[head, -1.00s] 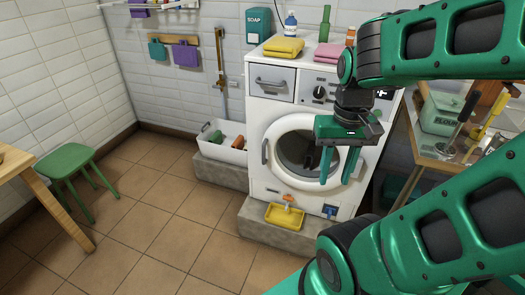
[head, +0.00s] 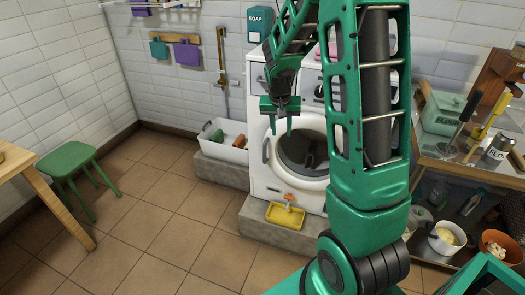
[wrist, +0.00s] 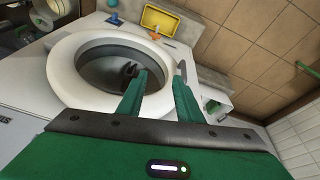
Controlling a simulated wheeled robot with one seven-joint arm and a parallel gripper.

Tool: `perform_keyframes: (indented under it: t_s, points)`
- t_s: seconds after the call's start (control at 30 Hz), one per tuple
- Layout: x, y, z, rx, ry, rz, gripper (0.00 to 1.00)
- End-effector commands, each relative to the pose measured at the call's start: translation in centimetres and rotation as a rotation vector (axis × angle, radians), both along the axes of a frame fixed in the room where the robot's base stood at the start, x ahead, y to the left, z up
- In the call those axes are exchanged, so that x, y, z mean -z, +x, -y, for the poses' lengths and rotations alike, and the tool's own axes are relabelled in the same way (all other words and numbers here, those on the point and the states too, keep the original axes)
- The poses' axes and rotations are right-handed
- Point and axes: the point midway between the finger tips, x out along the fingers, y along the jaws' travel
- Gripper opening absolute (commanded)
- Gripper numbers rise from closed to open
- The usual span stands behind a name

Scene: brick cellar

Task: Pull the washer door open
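The white front-loading washer (head: 262,185) stands on a grey plinth. Its round door (head: 322,178), a white ring around dark glass, looks shut. The grey upright door handle (head: 266,150) is on the ring's left side; in the wrist view it shows (wrist: 182,69) just beyond one fingertip. My gripper (head: 280,129) points down in front of the door's upper left, close to the handle. In the wrist view its two green fingers (wrist: 159,77) are apart with nothing held between them. I cannot tell whether a finger touches the handle. My arm hides the washer's right side.
A yellow tray (head: 285,215) sits on the plinth (head: 275,233) below the door. A white bin (head: 212,139) with things in it stands left of the washer. A green stool (head: 68,160) is further left. A cluttered table (head: 450,152) stands at right.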

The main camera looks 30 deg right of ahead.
Motion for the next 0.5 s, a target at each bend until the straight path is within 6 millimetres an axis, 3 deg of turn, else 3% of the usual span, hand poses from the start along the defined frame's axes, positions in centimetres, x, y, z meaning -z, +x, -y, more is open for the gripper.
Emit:
perform_keyframes:
  t_s: [0.1, 0.2, 0.33, 0.5]
  points:
    - [3.5, 4.2, -0.3, 0.004, -0.007, 0.032, 0.33]
    - [5.7, 6.8, -0.7, 0.008, -0.008, 0.061, 0.33]
    - [7.7, 8.9, -1.1, 0.013, -0.009, 0.088, 0.33]
    - [8.8, 10.1, -1.2, 0.015, -0.009, 0.102, 0.33]
